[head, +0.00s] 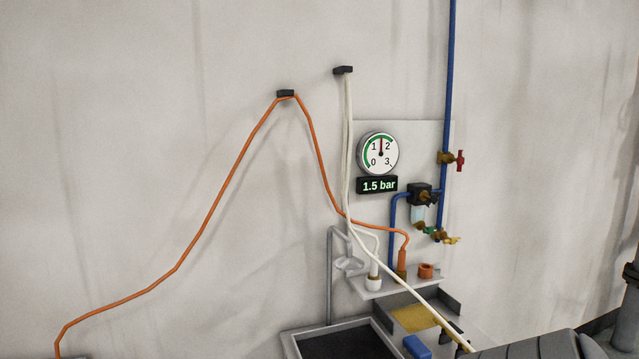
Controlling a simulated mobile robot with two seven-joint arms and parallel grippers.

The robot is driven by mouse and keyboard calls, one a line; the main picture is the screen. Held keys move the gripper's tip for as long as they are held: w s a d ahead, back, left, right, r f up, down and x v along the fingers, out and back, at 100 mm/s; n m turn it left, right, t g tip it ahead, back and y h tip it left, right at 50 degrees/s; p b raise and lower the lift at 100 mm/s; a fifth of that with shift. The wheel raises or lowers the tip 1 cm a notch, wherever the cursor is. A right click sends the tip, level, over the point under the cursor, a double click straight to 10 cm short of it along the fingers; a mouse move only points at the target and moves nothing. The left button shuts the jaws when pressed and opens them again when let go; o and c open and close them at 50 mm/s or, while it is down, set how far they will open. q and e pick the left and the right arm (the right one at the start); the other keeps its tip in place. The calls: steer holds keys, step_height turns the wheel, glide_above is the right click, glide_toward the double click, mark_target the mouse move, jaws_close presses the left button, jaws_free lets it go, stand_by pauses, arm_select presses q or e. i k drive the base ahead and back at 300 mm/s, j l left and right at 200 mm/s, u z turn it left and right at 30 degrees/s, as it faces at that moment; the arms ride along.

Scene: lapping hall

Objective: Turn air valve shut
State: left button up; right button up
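A brass valve with a red handle (460,160) sits on the vertical blue air pipe (450,80) at the right of the wall panel. Its red handle stands upright, to the right of the pipe. A second, smaller brass valve with a yellow handle (453,240) sits lower, by the foot of the pipe, beside a green part. A round gauge (378,154) has its needle pointing nearly straight up, between 1 and 2. The display (377,185) below it reads 1.5 bar.
A black filter unit (420,193) with a clear bowl is left of the pipe. An orange hose (222,190) and white hoses (347,130) hang from wall hooks and lead to a small shelf (375,289). A dark tray (345,345) and a blue block (416,347) are below.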

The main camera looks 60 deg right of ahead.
mark_target(461, 161)
steer(key=z, duration=2.25)
steer(key=i+l+z, duration=0.15)
steer(key=i+l, duration=1)
